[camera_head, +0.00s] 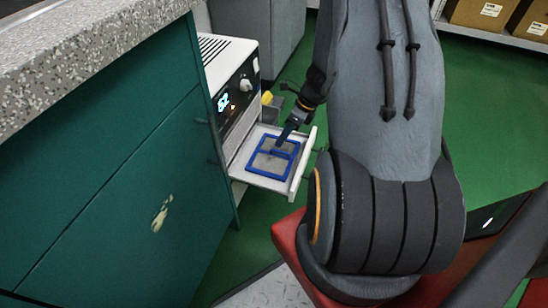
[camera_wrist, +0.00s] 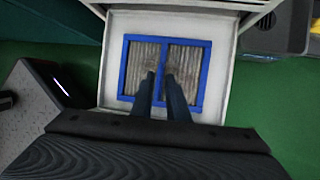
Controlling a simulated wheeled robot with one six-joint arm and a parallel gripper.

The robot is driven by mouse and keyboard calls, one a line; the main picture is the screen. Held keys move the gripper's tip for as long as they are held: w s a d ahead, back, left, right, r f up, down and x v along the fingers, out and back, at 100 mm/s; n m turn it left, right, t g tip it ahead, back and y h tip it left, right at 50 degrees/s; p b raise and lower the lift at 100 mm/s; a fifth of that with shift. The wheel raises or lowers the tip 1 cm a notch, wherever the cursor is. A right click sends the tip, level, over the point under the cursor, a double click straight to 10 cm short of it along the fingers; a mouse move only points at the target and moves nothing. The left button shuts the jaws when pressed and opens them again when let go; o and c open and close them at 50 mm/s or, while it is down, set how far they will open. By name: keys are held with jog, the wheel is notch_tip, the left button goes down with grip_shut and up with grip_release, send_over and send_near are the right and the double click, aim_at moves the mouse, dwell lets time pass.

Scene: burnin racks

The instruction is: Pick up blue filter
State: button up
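The blue filter (camera_head: 264,173) is a flat square frame with a middle bar and grey pleated panels. It lies flat in a pulled-out white drawer (camera_head: 262,185) and fills much of the wrist view (camera_wrist: 207,75). My gripper (camera_wrist: 160,76) is over the filter's middle, its two dark fingers a little apart, one on each side of the blue middle bar. In the head view my gripper (camera_head: 276,151) reaches down into the drawer from the upper right. Whether the fingertips touch the bar cannot be told.
The drawer belongs to a white machine (camera_head: 229,75) with a knob and lit display. A teal cabinet (camera_head: 110,170) with a speckled countertop (camera_head: 75,55) stands to its left. Cardboard boxes (camera_head: 482,14) sit on a shelf at the upper right.

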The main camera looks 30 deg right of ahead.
aim_at(274, 153)
jog(key=b+x, duration=0.2)
jog(key=x, duration=0.3)
jog(key=shift+d+f+b, duration=0.1)
jog(key=shift+f+b, duration=0.05)
jog(key=shift+b, duration=0.15)
grip_shut()
jog(key=shift+r, duration=0.2)
